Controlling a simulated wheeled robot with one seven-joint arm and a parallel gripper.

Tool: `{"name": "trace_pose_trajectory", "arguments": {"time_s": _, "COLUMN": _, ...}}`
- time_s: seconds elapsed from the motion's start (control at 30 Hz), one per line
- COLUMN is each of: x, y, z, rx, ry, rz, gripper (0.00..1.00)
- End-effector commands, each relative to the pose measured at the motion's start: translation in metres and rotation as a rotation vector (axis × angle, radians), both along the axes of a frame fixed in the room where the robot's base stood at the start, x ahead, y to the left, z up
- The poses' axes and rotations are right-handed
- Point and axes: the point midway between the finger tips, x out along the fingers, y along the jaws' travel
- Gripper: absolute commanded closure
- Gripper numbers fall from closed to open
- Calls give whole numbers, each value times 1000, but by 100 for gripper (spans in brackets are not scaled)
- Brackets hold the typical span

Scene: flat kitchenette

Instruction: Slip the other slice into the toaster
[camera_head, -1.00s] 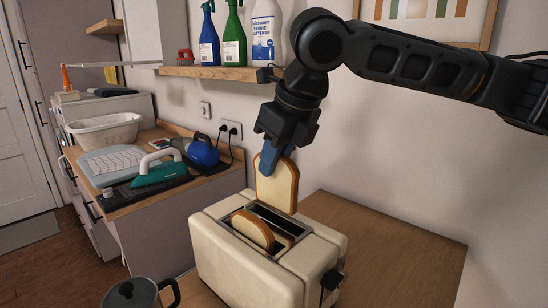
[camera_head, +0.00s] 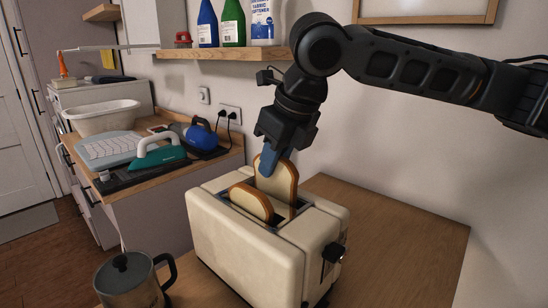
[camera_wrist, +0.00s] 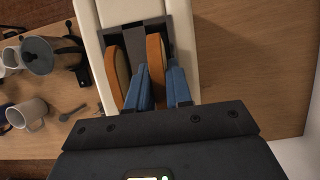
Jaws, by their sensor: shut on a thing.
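The cream toaster (camera_head: 245,250) stands on the wooden table, and its lever side faces right. One bread slice (camera_head: 252,201) sits upright in the near slot, its top above the opening. The other slice (camera_head: 285,182) is upright at the far slot, its lower part hidden in or behind the toaster. My gripper (camera_head: 269,163) is shut on this other slice from above. In the wrist view, the blue fingers (camera_wrist: 160,88) straddle the held slice (camera_wrist: 155,57), and the first slice (camera_wrist: 117,70) lies to its left in the neighbouring slot.
A metal pot with a lid (camera_head: 130,280) stands front left of the toaster. A white mug (camera_wrist: 28,113) shows in the wrist view. The table right of the toaster (camera_head: 400,240) is clear. A wall shelf (camera_head: 215,55) with bottles is behind my arm.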

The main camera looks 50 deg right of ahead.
Motion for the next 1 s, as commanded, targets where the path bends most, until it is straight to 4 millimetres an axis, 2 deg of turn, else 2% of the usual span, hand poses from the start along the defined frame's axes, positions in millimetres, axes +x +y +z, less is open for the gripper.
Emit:
{"name": "trace_pose_trajectory", "arguments": {"time_s": 0.13, "x": 0, "y": 0, "z": 0, "rx": 0, "ry": 0, "rz": 0, "gripper": 100}}
{"name": "trace_pose_trajectory", "arguments": {"time_s": 0.17, "x": 0, "y": 0, "z": 0, "rx": 0, "ry": 0, "rz": 0, "gripper": 78}}
{"name": "trace_pose_trajectory", "arguments": {"time_s": 0.47, "x": 0, "y": 0, "z": 0, "rx": 0, "ry": 0, "rz": 0, "gripper": 50}}
{"name": "trace_pose_trajectory", "arguments": {"time_s": 1.0, "x": 0, "y": 0, "z": 1, "rx": 0, "ry": 0, "rz": 0, "gripper": 50}}
